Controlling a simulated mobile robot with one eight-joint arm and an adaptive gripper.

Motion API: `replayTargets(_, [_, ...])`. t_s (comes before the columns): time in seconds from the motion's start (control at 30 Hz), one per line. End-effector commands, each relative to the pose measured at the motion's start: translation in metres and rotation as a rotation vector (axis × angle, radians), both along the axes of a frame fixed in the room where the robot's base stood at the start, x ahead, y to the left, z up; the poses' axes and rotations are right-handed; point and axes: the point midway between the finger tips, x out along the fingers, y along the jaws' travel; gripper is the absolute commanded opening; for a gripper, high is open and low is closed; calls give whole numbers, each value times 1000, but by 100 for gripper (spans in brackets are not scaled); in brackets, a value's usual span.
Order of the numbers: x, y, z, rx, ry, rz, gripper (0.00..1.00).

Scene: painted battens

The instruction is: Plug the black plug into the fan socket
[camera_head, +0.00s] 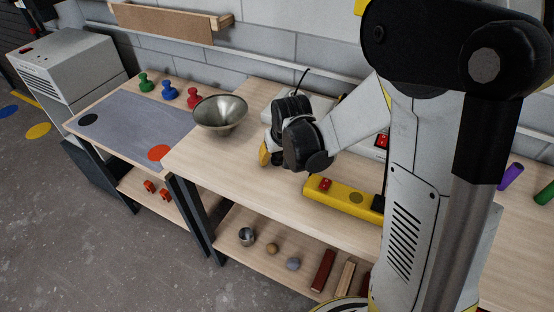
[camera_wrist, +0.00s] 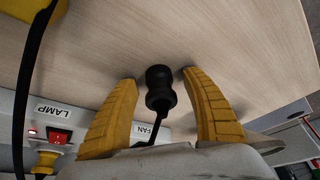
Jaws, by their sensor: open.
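The black plug (camera_wrist: 160,88) stands out between the two yellow fingers of my gripper (camera_wrist: 157,76) in the wrist view, with gaps on both sides. Its black cord runs down past the FAN label (camera_wrist: 143,131). The gripper is open. The white socket box (camera_wrist: 62,112) carries a LAMP label, a lit red switch (camera_wrist: 59,137) and a yellow plug (camera_wrist: 46,160). The fan socket itself is hidden behind a finger and the gripper body.
A metal bowl (camera_head: 220,115) stands left of my gripper on the bench (camera_head: 225,160). A yellow bar with a red switch (camera_head: 343,198) lies to the right. Red, blue and green knobbed pieces stand on the left table. The bench front is clear.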

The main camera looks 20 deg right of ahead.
Motion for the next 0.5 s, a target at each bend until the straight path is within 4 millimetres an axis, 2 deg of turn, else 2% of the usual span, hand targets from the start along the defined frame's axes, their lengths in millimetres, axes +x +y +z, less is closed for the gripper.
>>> replayTargets(0.27, [0, 0, 1, 0, 0, 0, 57])
replayTargets(0.3, [0, 0, 1, 0, 0, 0, 52])
replayTargets(0.47, [0, 0, 1, 0, 0, 0, 3])
replayTargets(0.5, [0, 0, 1, 0, 0, 0, 2])
